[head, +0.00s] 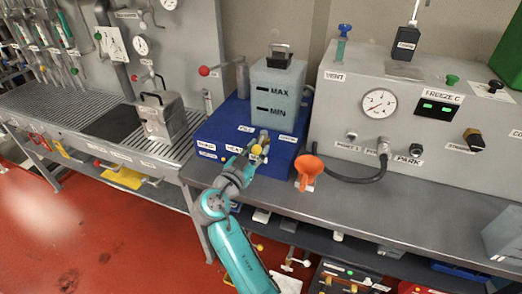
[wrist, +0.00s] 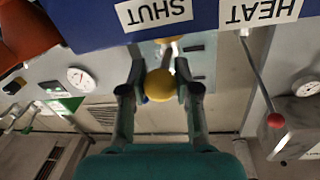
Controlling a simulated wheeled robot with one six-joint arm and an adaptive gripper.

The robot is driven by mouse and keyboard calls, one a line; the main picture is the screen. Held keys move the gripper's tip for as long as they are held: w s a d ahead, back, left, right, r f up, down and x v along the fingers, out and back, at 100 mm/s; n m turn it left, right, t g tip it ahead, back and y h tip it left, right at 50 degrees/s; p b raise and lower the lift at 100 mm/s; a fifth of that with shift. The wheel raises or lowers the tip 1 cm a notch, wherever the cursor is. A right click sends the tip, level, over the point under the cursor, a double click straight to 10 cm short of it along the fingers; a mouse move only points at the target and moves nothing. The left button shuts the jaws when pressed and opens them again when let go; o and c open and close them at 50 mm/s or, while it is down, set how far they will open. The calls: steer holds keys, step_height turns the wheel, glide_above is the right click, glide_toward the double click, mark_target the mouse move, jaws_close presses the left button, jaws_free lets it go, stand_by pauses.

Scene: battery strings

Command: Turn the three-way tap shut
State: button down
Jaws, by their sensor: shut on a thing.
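The blue box (head: 222,130) stands on the steel bench, with a translucent tank (head: 280,92) marked MAX and MIN on it. My gripper (head: 257,153) is at its front face, shut on a yellow ball-shaped knob (wrist: 160,86), apparently the handle of the three-way tap. In the wrist view the fingers sit on both sides of the knob. A SHUT label (wrist: 152,11) and a HEAT label (wrist: 260,10) show upside down on the blue face. The tap's body is mostly hidden by the gripper, so its exact setting cannot be told.
An orange funnel (head: 308,170) stands close to the right of my gripper. A grey console (head: 420,120) with a dial and a black hose is further right. A metal canister (head: 160,118) and a red-ball lever (head: 204,71) are to the left.

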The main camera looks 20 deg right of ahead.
steer(key=shift+w+a+m+g+h, duration=0.15)
steer(key=shift+a+m+g+h, duration=0.05)
steer(key=shift+m+g+h, duration=0.25)
steer(key=c, duration=0.8)
jaws_free()
steer(key=shift+f, duration=0.1)
steer(key=shift+a, duration=0.1)
steer(key=v, duration=1.1)
steer(key=shift+s+a, duration=0.3)
